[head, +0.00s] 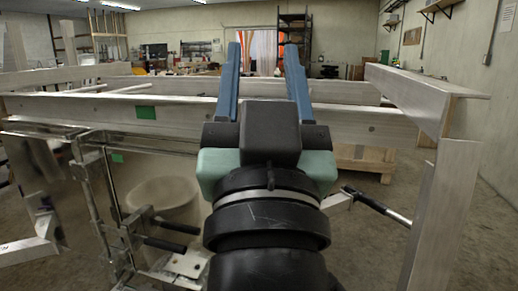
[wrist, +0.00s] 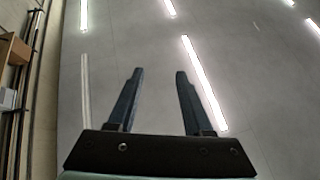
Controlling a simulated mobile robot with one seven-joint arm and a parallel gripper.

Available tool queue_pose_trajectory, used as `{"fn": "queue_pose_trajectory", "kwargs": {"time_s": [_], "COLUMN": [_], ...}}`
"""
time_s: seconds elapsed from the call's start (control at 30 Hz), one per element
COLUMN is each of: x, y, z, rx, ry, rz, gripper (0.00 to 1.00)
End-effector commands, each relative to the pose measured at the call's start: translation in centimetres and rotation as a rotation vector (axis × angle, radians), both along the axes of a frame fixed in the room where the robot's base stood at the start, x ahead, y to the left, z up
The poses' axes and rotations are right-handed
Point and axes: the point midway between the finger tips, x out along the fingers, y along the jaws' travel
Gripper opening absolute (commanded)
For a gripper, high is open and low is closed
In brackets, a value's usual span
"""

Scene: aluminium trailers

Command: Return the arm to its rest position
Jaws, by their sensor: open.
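My gripper (head: 262,72) is in the middle of the head view, with its two blue fingers spread apart and nothing between them.
A frame of pale beams (head: 60,105) crosses ahead, with a tall board (head: 440,215) at right. Metal bars with black handles (head: 165,243) stand at lower left. A wooden pallet (head: 362,160) lies beyond on the concrete floor. Shelving (head: 293,40) is at the back.

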Motion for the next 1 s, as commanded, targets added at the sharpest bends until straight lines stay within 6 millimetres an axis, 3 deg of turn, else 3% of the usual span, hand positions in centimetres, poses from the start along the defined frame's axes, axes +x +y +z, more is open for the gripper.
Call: {"fn": "queue_pose_trajectory", "kwargs": {"time_s": [0.03, 0.1, 0.2, 0.7, 0.83, 1.0], "x": [-3.1, -6.8, -6.0, -5.8, -5.8, -5.8], "y": [0.4, 0.4, 0.3, 0.4, 0.4, 0.4], "z": [2.4, 5.7, 10.0, 25.2, 27.9, 29.3], "rx": [-0.017, -0.037, -0.036, -0.034, -0.035, -0.034], "ry": [-0.113, -0.241, -0.215, -0.210, -0.209, -0.209], "rz": [-0.013, -0.042, -0.040, -0.036, -0.035, -0.035], "gripper": [0.51, 0.51, 0.51, 0.51, 0.51, 0.51]}}
